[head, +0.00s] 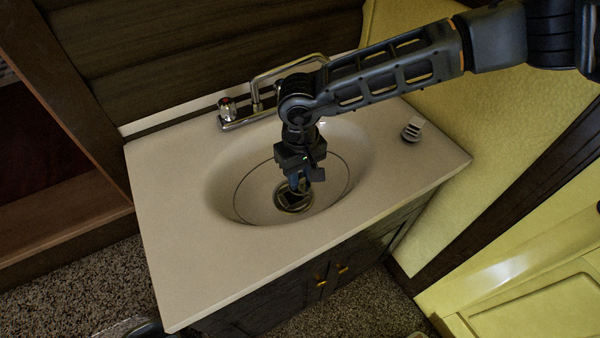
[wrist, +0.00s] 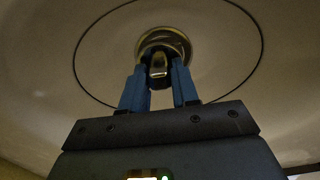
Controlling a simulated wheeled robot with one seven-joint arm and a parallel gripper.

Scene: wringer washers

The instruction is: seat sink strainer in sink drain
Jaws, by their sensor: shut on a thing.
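The sink drain (head: 294,208) is a round metal ring at the bottom of the oval basin, and it also shows ahead of the fingertips in the wrist view (wrist: 181,40). My gripper (head: 300,183) reaches down into the basin over the drain. Its blue fingers (wrist: 159,82) are shut on a small dark, shiny piece, the sink strainer (wrist: 158,66). The strainer lines up with the drain opening in the wrist view. The fingers hide part of it, and I cannot tell whether it touches the drain or is fully inside.
The beige sink counter (head: 180,240) surrounds the basin. A chrome faucet (head: 262,88) stands behind the basin, close to my arm. A small grey and white object (head: 411,130) sits on the counter at right. The counter's front left is clear.

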